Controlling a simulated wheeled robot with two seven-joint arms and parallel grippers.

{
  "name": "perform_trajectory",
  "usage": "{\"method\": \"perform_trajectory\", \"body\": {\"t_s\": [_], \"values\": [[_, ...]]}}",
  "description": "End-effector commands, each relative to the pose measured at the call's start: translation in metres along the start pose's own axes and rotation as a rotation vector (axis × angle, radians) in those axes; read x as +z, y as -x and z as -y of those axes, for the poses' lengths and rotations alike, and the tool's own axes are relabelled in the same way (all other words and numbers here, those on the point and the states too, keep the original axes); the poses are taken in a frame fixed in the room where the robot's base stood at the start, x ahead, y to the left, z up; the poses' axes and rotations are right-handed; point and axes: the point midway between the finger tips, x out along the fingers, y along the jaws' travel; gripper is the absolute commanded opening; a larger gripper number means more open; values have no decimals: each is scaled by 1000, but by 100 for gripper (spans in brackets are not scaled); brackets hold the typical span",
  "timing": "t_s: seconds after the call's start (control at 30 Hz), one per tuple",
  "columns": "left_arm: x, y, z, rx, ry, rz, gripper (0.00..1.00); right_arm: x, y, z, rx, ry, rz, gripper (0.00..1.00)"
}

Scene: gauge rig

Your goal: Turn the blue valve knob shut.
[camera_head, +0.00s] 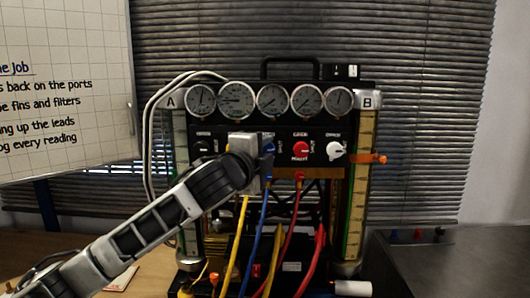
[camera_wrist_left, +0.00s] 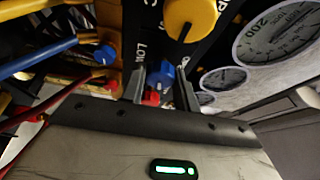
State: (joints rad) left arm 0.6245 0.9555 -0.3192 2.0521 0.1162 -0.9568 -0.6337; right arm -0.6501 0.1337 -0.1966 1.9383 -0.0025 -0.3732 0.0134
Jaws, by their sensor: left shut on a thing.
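The blue valve knob (camera_head: 268,149) is on the black front panel of the gauge rig, mostly hidden by my left gripper (camera_head: 264,151) in the head view. In the left wrist view the blue knob (camera_wrist_left: 163,71) sits between the two fingers of the left gripper (camera_wrist_left: 162,90). The left gripper is shut on it. Which way the knob's pointer faces cannot be told. My right gripper is not in view.
A red knob (camera_head: 300,150) and a white knob (camera_head: 334,150) sit right of the blue one. A yellow knob (camera_wrist_left: 190,16) is close by. Several gauges (camera_head: 272,100) line the top. Coloured hoses (camera_head: 288,230) hang below. A whiteboard (camera_head: 65,85) stands left.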

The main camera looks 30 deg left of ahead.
Motion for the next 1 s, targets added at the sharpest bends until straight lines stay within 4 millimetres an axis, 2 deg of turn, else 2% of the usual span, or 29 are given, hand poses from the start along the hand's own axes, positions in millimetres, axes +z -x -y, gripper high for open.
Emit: {"method": "perform_trajectory", "body": {"t_s": [0.4,0.97,1.0], "values": [[0,0,2,71,-180,0,8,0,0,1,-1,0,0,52],[0,0,2,84,-207,0,8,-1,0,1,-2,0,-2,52],[0,0,2,83,-207,0,36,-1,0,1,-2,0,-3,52]]}}
